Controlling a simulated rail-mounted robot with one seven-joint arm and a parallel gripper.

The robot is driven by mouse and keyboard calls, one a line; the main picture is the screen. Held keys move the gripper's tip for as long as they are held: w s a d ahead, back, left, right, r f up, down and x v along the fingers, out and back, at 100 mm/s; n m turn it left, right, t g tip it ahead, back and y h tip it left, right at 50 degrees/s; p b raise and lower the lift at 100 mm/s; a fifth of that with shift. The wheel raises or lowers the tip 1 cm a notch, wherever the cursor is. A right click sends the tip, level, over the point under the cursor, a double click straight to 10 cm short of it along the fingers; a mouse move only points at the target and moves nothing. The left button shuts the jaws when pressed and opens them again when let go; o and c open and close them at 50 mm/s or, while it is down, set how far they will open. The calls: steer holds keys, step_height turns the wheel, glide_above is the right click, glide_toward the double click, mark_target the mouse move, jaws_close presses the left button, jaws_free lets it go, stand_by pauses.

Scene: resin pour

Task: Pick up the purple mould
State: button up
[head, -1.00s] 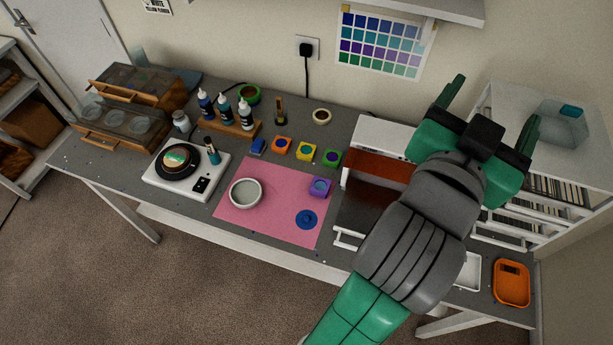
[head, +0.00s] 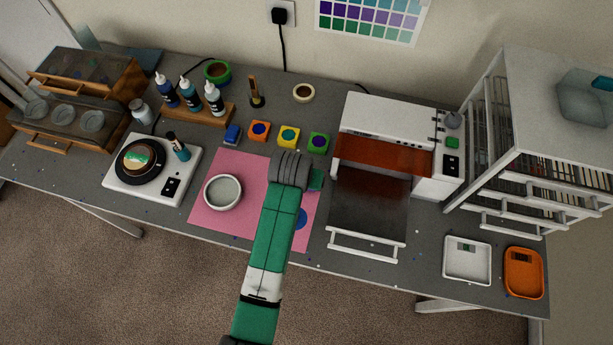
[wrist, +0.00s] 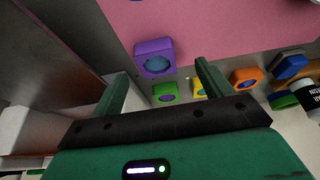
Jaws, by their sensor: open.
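The purple mould (wrist: 155,58) shows in the wrist view as a rounded block with a blue-grey round hollow. It sits at the edge of the pink mat (wrist: 235,28). My gripper (wrist: 162,68) is open, with one green finger to each side of the mould's near end in the picture. The mould appears just beyond the fingertips, and I see no contact. In the head view my arm covers the mould, and only a green bit of my gripper (head: 316,180) shows above the pink mat (head: 208,226).
Green (head: 318,143), yellow (head: 289,138) and orange (head: 259,131) moulds and a blue block (head: 232,134) stand behind the mat. A white bowl (head: 222,192) is on the mat. An open oven (head: 368,205) stands close on the right.

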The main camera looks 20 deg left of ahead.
steer(key=x, duration=0.5)
steer(key=shift+w+d, duration=0.3)
steer(key=shift+w, duration=0.05)
steer(key=c, duration=1.1)
steer(key=shift+o, duration=0.2)
steer(key=shift+r, duration=0.15)
steer(key=shift+r, duration=0.3)
steer(key=v, duration=0.3)
steer(key=shift+w, duration=0.2)
steer(key=s+d, duration=0.1)
steer(key=s, duration=0.4)
steer(key=s+d+r, duration=0.1)
steer(key=s, duration=0.4)
steer(key=s+d, duration=0.1)
steer(key=s, duration=0.3)
steer(key=shift+s+d+r, duration=0.3)
steer(key=shift+s, duration=0.1)
